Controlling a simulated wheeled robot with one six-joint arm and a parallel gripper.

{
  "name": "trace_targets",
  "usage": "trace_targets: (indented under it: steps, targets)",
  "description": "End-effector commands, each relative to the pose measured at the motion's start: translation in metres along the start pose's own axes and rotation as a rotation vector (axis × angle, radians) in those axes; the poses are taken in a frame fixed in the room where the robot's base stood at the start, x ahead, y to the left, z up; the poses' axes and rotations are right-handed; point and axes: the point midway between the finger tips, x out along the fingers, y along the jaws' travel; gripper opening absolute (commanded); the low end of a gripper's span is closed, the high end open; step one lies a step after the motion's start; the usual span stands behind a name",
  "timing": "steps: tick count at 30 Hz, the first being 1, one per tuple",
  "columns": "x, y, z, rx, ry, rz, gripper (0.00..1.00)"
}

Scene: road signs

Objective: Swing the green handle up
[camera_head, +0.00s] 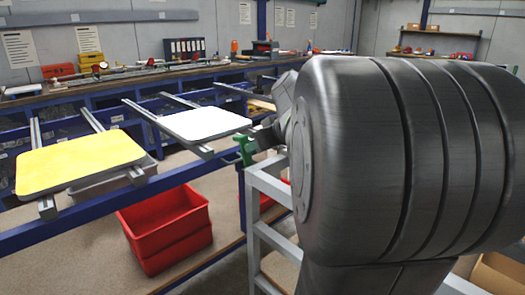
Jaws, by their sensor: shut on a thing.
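The green handle (245,147) shows as a small green piece by the end of the blue rail, just right of the white sign. Only a small part of it is visible, so its tilt is hard to tell. My gripper (258,139) is at the handle's right side and is shut on it; my large grey arm hides most of the gripper. The white sign (203,123) lies flat on grey rails to the left of the handle.
A yellow sign (79,161) lies flat on grey rails at the left. Red crates (166,232) stand below the blue rail (60,222). A grey metal frame (262,188) stands under my arm. A long workbench (60,95) with tools and binders runs along the back wall.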

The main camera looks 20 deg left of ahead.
Motion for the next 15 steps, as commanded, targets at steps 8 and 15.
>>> trace_targets:
  steps: [8,15]
  targets:
    - [-0.0006,0.0001,-0.0001,0.001,0.007,0.000,0.00]
    - [-0.0005,0.0000,0.0002,0.001,0.006,0.000,0.34]
